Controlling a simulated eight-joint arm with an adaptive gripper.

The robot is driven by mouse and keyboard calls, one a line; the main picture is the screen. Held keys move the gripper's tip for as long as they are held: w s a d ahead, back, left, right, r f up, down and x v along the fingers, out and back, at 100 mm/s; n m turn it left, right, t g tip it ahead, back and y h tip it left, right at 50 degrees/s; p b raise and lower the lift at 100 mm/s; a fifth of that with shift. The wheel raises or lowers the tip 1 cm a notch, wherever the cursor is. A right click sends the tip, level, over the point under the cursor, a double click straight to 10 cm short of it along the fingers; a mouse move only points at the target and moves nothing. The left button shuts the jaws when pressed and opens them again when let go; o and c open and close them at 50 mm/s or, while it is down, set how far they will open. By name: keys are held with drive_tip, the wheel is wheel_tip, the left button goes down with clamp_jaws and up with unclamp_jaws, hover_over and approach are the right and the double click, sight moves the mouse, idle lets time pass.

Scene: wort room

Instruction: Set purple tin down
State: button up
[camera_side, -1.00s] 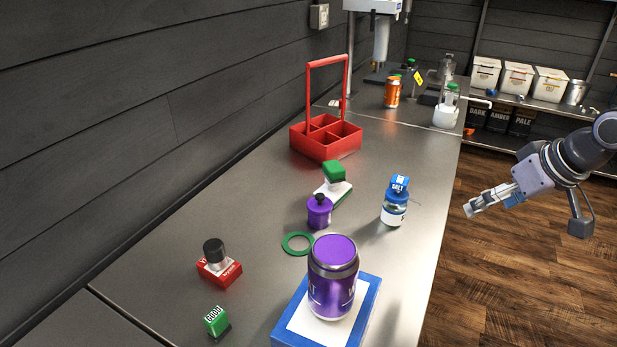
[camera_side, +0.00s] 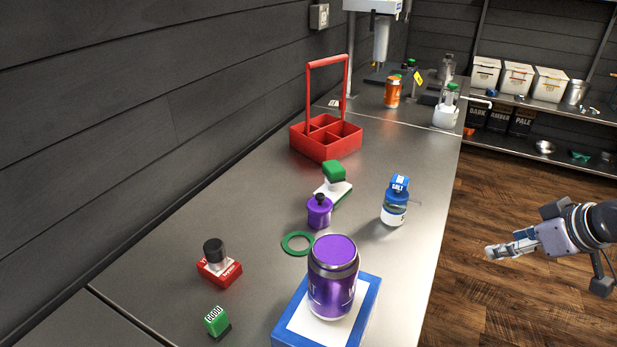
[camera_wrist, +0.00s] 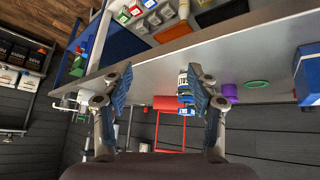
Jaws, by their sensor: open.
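The large purple tin (camera_side: 332,280) stands upright on a white-topped block with blue sides (camera_side: 368,318) near the front of the steel bench. My gripper (camera_side: 490,252) is off the bench's right edge, well apart from the tin, with nothing in it. In the wrist view my gripper (camera_wrist: 158,88) shows its two fingers spread apart with an empty gap. The large tin cannot be made out in the wrist view; a blue shape (camera_wrist: 307,72) at its right edge looks like the block.
A red carrier (camera_side: 326,143) is farther back. Floor right of the bench is clear.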

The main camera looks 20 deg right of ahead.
sight(326, 213)
drive_tip(key=w+a+n+t, duration=0.1)
drive_tip(key=w+a+n, duration=0.4)
drive_tip(key=n, duration=0.4)
drive_tip(key=w+a+f+n+t, duration=0.1)
drive_tip(key=w+a+n+t, duration=0.1)
drive_tip(key=w+a+n, duration=0.4)
drive_tip(key=w+a+n+t+y, duration=0.1)
drive_tip(key=w+a+n, duration=0.4)
drive_tip(key=n, duration=0.8)
drive_tip(key=shift+w+a+f+t, duration=0.2)
drive_tip(key=shift+w+a+t, duration=0.2)
drive_tip(key=shift+w+t, duration=0.1)
drive_tip(key=a+n, duration=0.2)
drive_tip(key=n, duration=0.1)
drive_tip(key=a+f+n+y, duration=0.1)
drive_tip(key=a+n, duration=0.2)
drive_tip(key=w+a+f+n+t, duration=0.1)
drive_tip(key=a+n, duration=0.1)
drive_tip(key=shift+a+f+n+y, duration=0.15)
drive_tip(key=shift+n+y, duration=0.25)
drive_tip(key=shift+x, duration=5.3)
clamp_jaws()
